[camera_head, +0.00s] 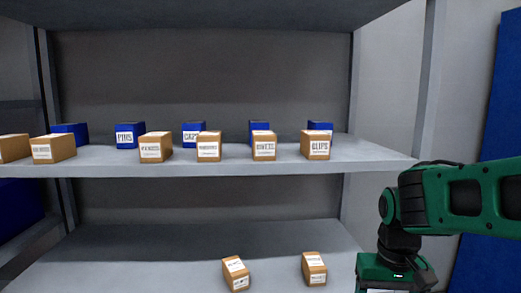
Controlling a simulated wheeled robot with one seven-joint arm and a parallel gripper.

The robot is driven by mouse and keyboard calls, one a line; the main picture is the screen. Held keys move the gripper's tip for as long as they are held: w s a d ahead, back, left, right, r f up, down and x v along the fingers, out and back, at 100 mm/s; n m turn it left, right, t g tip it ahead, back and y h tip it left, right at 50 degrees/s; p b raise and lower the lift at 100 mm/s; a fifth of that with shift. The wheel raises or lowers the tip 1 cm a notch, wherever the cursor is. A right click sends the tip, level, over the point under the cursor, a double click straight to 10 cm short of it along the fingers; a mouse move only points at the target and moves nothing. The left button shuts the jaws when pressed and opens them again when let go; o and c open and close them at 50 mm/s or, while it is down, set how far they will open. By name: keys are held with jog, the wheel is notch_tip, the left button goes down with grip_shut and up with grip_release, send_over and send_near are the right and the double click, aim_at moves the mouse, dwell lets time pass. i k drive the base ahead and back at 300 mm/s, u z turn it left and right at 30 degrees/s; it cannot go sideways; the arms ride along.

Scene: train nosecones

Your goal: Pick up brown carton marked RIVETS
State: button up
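The brown carton with a white label that seems to read RIVETS (264,146) stands upright near the front edge of the middle shelf (230,167), right of centre. A blue bin stands behind it. A brown carton marked CLIPS (316,146) stands to its right, and a brown carton with a small, unclear label (209,147) stands to its left, with gaps between. My arm reaches in from the right and bends down at the lower right, well away from the carton. My gripper's fingers are out of frame, below the bottom edge.
More brown cartons (156,147) and blue bins, one marked PINS (130,136), line the middle shelf. Two cartons (236,274) (314,269) sit on the lower shelf. The upper shelf (200,14) overhangs. A rack upright (428,75) stands at the right.

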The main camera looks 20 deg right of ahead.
aim_at(264, 142)
jog(key=u, duration=0.05)
jog(key=k, duration=0.5)
jog(key=u, duration=1.75)
jog(key=i, duration=0.8)
jog(key=z, duration=1.35)
